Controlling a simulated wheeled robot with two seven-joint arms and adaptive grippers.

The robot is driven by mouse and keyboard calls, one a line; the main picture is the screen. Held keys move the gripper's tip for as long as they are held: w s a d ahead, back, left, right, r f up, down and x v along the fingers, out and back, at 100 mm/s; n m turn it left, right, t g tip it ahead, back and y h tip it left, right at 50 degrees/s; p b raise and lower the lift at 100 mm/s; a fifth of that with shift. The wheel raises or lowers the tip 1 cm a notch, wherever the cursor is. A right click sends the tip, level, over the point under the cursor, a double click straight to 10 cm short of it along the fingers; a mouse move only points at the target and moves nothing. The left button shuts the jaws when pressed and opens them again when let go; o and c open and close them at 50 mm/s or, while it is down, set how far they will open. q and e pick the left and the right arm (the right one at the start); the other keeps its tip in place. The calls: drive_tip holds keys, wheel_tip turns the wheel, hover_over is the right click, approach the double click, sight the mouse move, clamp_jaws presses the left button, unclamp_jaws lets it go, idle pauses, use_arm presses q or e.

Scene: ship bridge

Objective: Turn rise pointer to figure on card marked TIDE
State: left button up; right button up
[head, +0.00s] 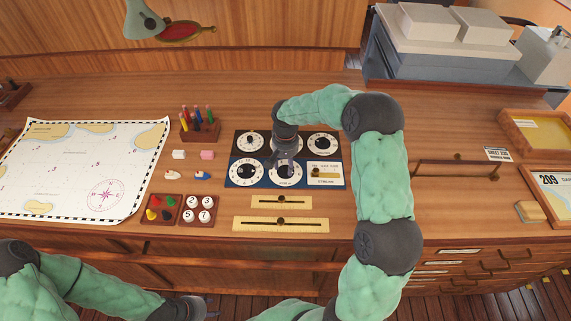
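A dial panel (234,158) lies on the desk, its back half black and its front half blue, with several white round dials. One front dial (287,182) is under my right gripper (285,168), which points down over it and hides much of it. I cannot tell whether the fingers touch its pointer, or whether they are open or shut. Which dial is marked rise is too small to read. No card marked TIDE can be read; a small printed card (497,154) lies at the right. My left gripper (192,308) is low at the front, below the desk edge, its fingers unclear.
Two brass slider plates (252,223) lie in front of the panel. A chart (60,165), a pen rack (200,132) and small trays of pieces (160,215) are to the left. A dark rail (450,174), a tray (535,130) and a framed 209 sheet (553,185) are right.

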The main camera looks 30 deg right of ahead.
sight(285, 167)
drive_tip(key=shift+r, duration=0.1)
wheel_tip(285, 167, up, 12)
idle(0.6)
drive_tip(key=shift+f, duration=0.2)
idle(0.3)
